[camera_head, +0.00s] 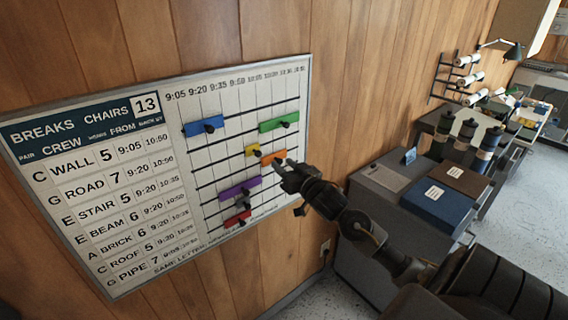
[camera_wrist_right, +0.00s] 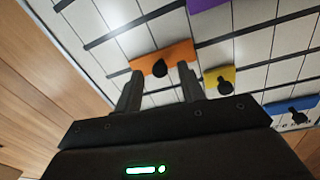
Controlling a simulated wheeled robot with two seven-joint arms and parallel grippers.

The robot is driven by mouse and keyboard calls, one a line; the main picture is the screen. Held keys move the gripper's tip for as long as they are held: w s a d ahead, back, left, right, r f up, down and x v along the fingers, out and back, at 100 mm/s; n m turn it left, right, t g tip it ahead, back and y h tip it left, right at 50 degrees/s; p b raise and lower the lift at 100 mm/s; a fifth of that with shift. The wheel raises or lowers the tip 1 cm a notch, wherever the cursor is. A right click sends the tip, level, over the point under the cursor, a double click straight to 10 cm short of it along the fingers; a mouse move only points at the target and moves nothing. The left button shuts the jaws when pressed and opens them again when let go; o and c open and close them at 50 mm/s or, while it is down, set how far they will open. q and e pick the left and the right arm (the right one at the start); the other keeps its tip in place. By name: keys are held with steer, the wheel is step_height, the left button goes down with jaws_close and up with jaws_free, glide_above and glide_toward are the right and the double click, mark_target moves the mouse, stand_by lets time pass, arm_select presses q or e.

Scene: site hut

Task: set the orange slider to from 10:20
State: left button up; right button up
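The orange slider (camera_head: 267,159) with a black knob sits on a dark rail of the white wall board (camera_head: 215,105). It also shows in the wrist view (camera_wrist_right: 176,54). My right gripper (camera_head: 282,166) is at the board, in front of the slider's right part. In the wrist view the right gripper's two fingers (camera_wrist_right: 160,72) are apart, with the knob between their tips; I cannot tell whether they touch it. The time header runs along the board's top; small print and the gripper make the slider's exact time unclear. My left gripper is not in view.
A yellow slider (camera_head: 251,151) is close to the orange one. Blue (camera_head: 202,127), green (camera_head: 279,121), purple (camera_head: 238,190) and red (camera_head: 237,219) sliders sit on other rails. A grey cabinet (camera_head: 377,203) with a blue box (camera_head: 438,206) stands right of the board.

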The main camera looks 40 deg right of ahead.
steer(key=shift+w, duration=0.4)
steer(key=shift+c, duration=0.3)
jaws_close()
